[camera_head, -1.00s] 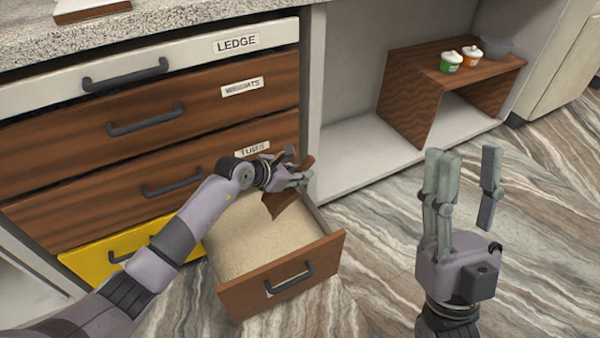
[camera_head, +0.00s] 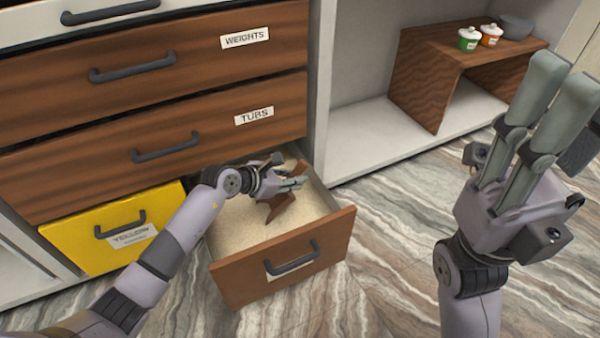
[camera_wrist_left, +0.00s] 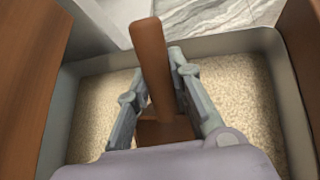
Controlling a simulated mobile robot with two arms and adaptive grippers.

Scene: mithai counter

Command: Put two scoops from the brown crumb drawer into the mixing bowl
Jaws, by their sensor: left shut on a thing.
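The brown-fronted drawer (camera_head: 235,275) is pulled open at the bottom of the cabinet, with pale tan crumbs (camera_head: 228,225) inside. My left gripper (camera_head: 290,184) is over the drawer, shut on a brown scoop (camera_head: 281,207). In the left wrist view, the scoop's handle (camera_wrist_left: 150,60) stands between the fingers, and its lower part is close above the crumbs or in them; I cannot tell which. My right gripper (camera_head: 560,125) is raised, empty and open at the right. A grey bowl (camera_head: 517,27) sits on the wooden shelf unit at the back right.
The wooden shelf unit (camera_head: 425,85) also bears a green tub (camera_head: 468,40) and an orange tub (camera_head: 490,36). A shut yellow drawer (camera_head: 120,225) is left of the open one. Shut drawers labelled TUBS (camera_head: 220,120) and WEIGHTS (camera_head: 200,58) are above. The floor at right is clear.

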